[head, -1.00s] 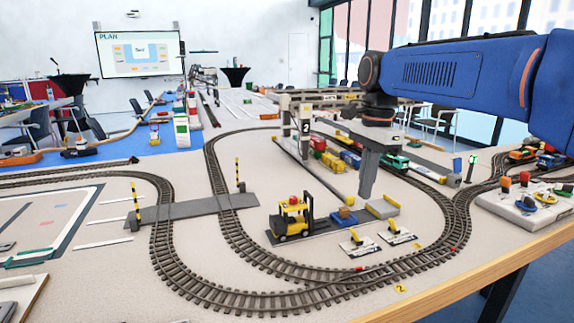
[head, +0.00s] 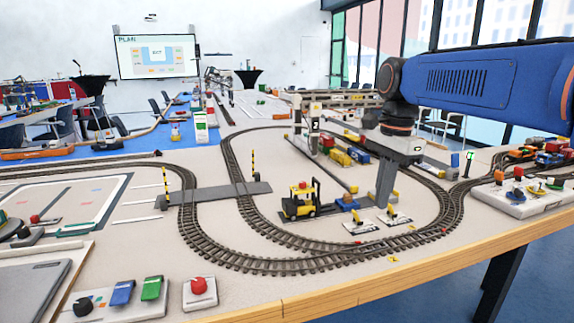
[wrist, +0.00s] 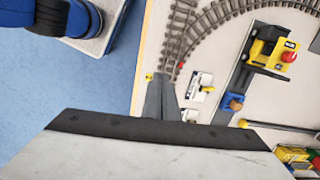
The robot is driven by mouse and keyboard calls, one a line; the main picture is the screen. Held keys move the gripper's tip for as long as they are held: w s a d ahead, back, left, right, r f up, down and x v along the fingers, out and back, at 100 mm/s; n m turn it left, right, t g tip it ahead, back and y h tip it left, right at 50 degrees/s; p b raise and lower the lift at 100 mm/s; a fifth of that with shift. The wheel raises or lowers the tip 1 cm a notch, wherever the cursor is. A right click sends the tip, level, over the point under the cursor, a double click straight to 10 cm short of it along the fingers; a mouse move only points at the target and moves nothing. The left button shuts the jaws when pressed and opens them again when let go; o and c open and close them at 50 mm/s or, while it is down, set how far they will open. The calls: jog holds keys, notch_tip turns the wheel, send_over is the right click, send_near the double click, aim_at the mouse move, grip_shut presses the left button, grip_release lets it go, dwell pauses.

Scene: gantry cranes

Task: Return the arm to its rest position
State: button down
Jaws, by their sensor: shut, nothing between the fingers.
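My arm reaches in from the right in the head view, blue with a dark wrist. My gripper (head: 383,196) points down over the model railway table, its grey fingers together with nothing between them. It also shows in the wrist view (wrist: 161,80), fingers closed side by side. In the head view it overlaps the area just right of the small blue block (head: 347,204) and behind the white levers. Whether the fingertips touch the table cannot be told.
A yellow forklift (head: 300,201) stands left of my gripper. Track (head: 290,262) curves around it. A gantry crane (head: 314,125) and coloured wagons (head: 345,155) stand behind. A control panel with buttons (head: 522,192) is at the right. The table's wooden edge (head: 380,277) runs along the front.

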jog(key=s+d+f+n+t, duration=0.2)
jog(key=s+f+n, duration=0.4)
jog(key=s+f, duration=0.3)
jog(key=s+d+f+n+t, duration=0.2)
jog(key=s+d+f+n, duration=0.3)
jog(key=s+f, duration=0.5)
jog(key=s+n, duration=0.2)
jog(key=shift+n+t+h, duration=0.3)
jog(key=shift+t, duration=0.1)
jog(key=c, duration=2.5)
grip_release()
jog(key=shift+s+d+r, duration=0.1)
